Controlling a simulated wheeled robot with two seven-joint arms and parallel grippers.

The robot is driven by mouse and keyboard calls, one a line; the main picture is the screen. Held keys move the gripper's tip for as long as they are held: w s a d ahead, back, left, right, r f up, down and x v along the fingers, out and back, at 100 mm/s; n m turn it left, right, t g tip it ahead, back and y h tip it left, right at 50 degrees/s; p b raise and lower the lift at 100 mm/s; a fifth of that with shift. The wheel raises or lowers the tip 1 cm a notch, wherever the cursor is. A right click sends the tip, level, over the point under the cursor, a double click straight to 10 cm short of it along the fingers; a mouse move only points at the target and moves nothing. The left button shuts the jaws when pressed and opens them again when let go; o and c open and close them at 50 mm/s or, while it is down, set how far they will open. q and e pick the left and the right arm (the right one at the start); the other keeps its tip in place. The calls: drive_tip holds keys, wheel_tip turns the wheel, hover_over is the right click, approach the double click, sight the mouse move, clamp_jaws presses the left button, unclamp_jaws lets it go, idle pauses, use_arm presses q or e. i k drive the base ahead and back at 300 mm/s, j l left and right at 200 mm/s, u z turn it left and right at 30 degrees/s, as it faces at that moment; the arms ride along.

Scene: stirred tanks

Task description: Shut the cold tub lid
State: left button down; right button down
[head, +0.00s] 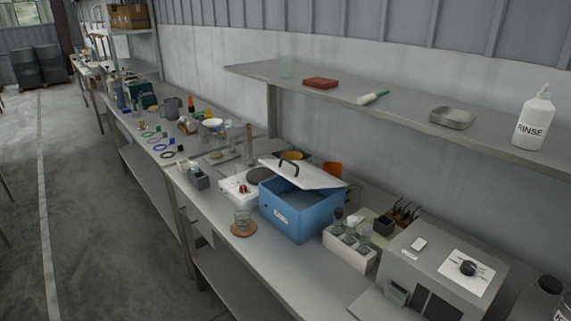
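The cold tub (287,215) is a blue box on the bench in the middle of the head view, with a small white label on its front. Its white lid (312,177) with a dark arched handle (289,167) sits over the top, tilted and not flush with the rim. A dark opening shows along the front between lid and tub. What is inside the tub cannot be made out. Neither of my grippers shows in this view.
A glass beaker on a round cork mat (243,230) stands left of the tub. A white hotplate (238,188) is behind it at left. A white rack of bottles (349,251) stands close at right. A shelf (400,110) runs above the bench behind.

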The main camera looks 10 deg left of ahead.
sight(306, 176)
drive_tip(key=i+j, duration=0.2)
drive_tip(key=j, duration=0.15)
drive_tip(key=i+j, duration=0.2)
drive_tip(key=i+j+z, duration=0.1)
drive_tip(key=j, duration=0.35)
drive_tip(key=i, duration=0.1)
